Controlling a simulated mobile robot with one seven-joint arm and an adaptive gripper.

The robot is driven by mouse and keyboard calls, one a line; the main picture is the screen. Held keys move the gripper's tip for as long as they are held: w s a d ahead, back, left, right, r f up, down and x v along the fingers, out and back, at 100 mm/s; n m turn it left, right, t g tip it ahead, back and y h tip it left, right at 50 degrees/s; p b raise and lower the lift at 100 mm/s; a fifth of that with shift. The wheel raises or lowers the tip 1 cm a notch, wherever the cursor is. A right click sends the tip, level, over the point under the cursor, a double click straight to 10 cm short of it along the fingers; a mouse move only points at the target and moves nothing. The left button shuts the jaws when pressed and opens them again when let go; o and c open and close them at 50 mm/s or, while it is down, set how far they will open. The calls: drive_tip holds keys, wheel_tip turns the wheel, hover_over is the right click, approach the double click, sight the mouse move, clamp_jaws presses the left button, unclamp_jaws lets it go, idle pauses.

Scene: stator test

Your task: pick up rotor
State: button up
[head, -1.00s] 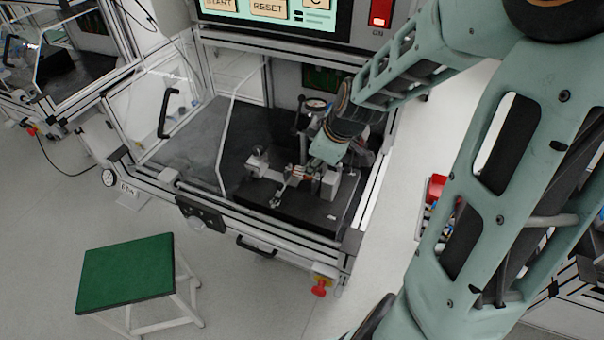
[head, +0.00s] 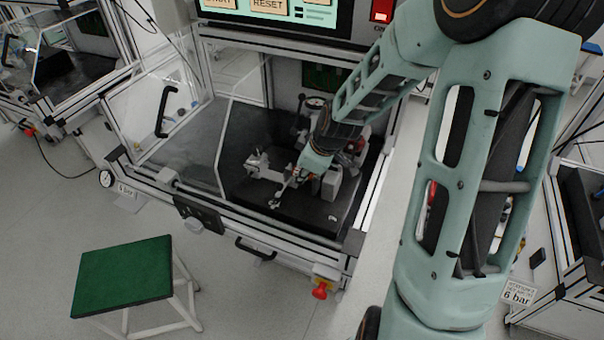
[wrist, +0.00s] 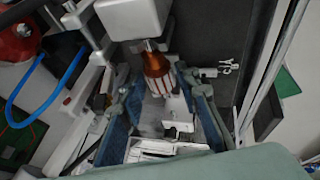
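The rotor (wrist: 157,72), with copper-orange windings and a striped lower part, shows in the wrist view below a white block (wrist: 132,17). Its metal shaft end points to the block. My gripper (wrist: 162,82) is open, with one blue finger on each side of the rotor and a visible gap on both sides. The fingertips reach about the rotor's level; contact is not seen. In the head view my gripper (head: 303,174) is down at the fixture (head: 265,169) inside the test cell, and it largely hides the rotor.
The dark base plate (head: 300,212) carries the fixture. Cell frame posts and an open clear door (head: 150,115) stand around it. A red part (wrist: 15,45) and blue hose (wrist: 55,85) lie left in the wrist view. A green-topped stool (head: 122,275) stands outside.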

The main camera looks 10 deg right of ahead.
drive_tip(key=shift+w+f, duration=0.25)
drive_tip(key=shift+f, duration=0.2)
clamp_jaws()
drive_tip(key=shift+r, duration=0.1)
